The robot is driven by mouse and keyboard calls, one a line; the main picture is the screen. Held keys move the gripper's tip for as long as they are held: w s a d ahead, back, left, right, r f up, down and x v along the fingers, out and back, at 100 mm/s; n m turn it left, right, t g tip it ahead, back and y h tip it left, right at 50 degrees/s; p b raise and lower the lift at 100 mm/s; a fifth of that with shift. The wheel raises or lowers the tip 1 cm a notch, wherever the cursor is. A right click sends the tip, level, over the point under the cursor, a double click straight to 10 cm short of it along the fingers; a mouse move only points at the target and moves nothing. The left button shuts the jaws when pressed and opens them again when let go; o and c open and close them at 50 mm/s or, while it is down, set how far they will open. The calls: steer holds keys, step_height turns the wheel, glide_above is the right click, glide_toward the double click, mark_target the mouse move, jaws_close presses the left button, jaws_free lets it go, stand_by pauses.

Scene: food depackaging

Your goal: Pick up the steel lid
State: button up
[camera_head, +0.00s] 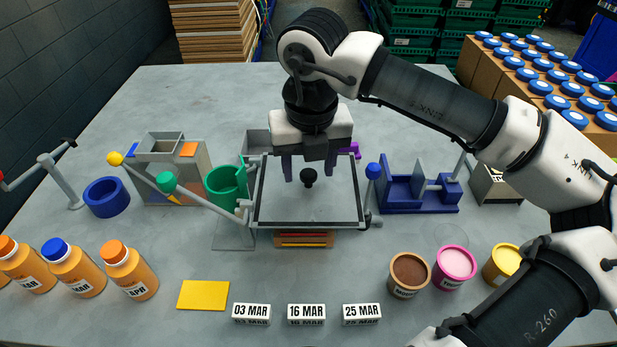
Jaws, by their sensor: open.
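The steel lid (290,207) is a flat grey rectangular plate with a dark rim. It lies over a frame in the middle of the table. A black knob (309,177) stands up from its centre. My gripper (310,170) is open and points down above the lid. Its two dark fingers are on either side of the knob in this view. I cannot tell the exact height of the fingertips above the lid. What lies under the lid is mostly hidden.
A green cup (224,188) and lever arms stand close left of the lid. A blue fixture (415,190) is to the right. Orange bottles (75,268), a yellow card (203,295), date blocks (306,314) and open tubs (410,272) line the front. The table's back is clear.

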steer(key=shift+f, duration=0.45)
steer(key=shift+c, duration=0.2)
jaws_close()
steer(key=shift+r, duration=0.15)
